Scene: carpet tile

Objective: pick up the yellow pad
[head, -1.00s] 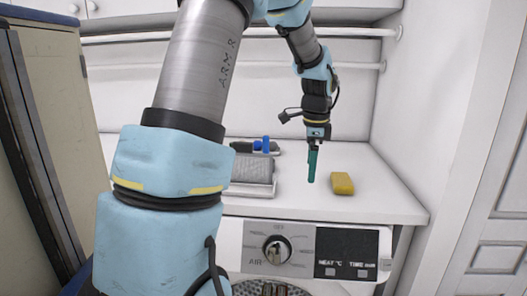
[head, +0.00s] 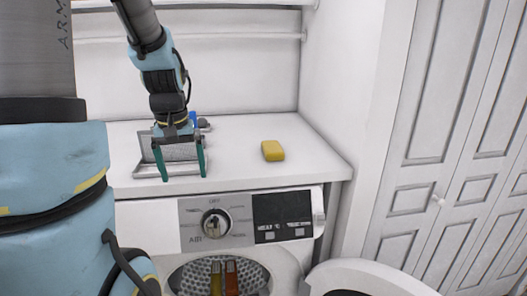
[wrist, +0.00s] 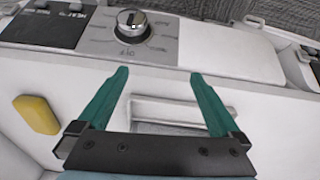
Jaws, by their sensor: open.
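The yellow pad (head: 272,151) lies flat on the white top above the machine, towards its right end. It also shows at the left in the wrist view (wrist: 37,114). My gripper (head: 183,176) has two green fingers, spread apart with nothing between them. It points down, left of the pad and clear of it, in front of a grey tray. In the wrist view my gripper (wrist: 156,82) is open, with the pad outside its left finger.
The grey ribbed tray (head: 150,170) is behind and under my fingers. Small blue and dark items (head: 201,123) lie behind it. The machine's control panel (head: 245,218) is below the front edge, with its round door (head: 362,280) open. A white wall rises right of the pad.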

